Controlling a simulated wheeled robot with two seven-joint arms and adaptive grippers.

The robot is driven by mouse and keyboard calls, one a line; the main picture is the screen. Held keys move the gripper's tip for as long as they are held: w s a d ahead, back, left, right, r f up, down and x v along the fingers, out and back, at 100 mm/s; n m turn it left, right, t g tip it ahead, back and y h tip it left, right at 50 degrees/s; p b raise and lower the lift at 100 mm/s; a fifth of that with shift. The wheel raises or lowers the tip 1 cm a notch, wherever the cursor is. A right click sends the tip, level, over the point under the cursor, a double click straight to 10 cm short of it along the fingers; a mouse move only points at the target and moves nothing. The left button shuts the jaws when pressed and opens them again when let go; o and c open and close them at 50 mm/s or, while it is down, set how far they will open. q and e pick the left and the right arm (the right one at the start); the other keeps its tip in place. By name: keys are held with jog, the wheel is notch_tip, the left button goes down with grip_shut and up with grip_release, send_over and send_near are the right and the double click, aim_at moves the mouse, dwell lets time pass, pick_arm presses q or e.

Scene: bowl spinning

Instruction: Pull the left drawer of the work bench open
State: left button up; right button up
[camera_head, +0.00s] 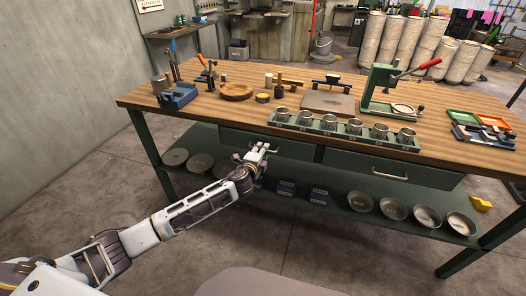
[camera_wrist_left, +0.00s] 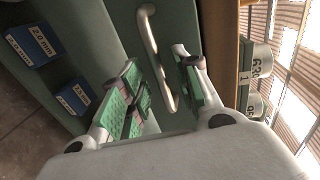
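The work bench (camera_head: 200,113) has a wooden top and two green drawers under its front edge. The left drawer (camera_head: 300,151) looks closed, with my left gripper (camera_head: 263,149) in front of its handle. In the left wrist view the curved metal handle (camera_wrist_left: 152,40) stands out from the green drawer front (camera_wrist_left: 122,25). My left gripper (camera_wrist_left: 163,92) is open there, its green-padded fingers to either side of the handle's lower part; I cannot tell whether they touch it. The right drawer (camera_head: 350,163) looks closed. My right gripper is in neither view.
A green rack of metal cups (camera_head: 340,133) stands at the bench's front edge above the drawers. The lower shelf (camera_head: 335,200) holds bowls and blue boxes (camera_head: 319,196). The floor in front is clear.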

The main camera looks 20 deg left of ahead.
pick_arm(q)
jog(key=shift+x, duration=0.9)
grip_shut()
